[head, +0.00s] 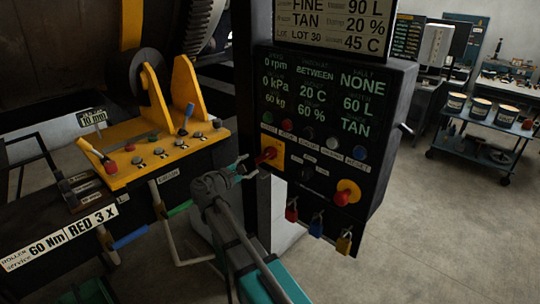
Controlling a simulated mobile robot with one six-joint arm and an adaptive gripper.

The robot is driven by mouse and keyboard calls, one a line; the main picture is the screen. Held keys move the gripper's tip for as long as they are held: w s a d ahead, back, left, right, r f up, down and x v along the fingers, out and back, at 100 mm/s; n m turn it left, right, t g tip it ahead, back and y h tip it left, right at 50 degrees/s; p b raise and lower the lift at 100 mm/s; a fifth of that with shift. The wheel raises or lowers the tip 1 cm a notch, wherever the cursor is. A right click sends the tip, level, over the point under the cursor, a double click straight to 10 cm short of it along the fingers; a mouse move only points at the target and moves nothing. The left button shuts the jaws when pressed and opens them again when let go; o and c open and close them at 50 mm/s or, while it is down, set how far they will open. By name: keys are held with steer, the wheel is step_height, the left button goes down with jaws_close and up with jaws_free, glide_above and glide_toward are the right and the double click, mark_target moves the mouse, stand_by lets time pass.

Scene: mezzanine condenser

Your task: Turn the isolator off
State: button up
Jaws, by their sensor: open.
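The isolator (267,154) is a red handle on a yellow plate at the left side of the dark control panel. Its handle points out toward the left and slightly down. My gripper (247,167) is open, just left of the red handle, with its fingertips close to it. I cannot tell whether the fingers touch the handle. Nothing shows between the fingers. My arm comes up from the bottom middle of the head view.
The control panel (385,110) carries several push buttons, a red knob on yellow (346,193) and hanging padlocks (316,225). A yellow lever console (150,150) stands at the left. A blue cart (480,125) with tins stands at the right; floor before it is clear.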

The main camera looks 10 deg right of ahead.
mark_target(262, 157)
steer(key=x, duration=0.9)
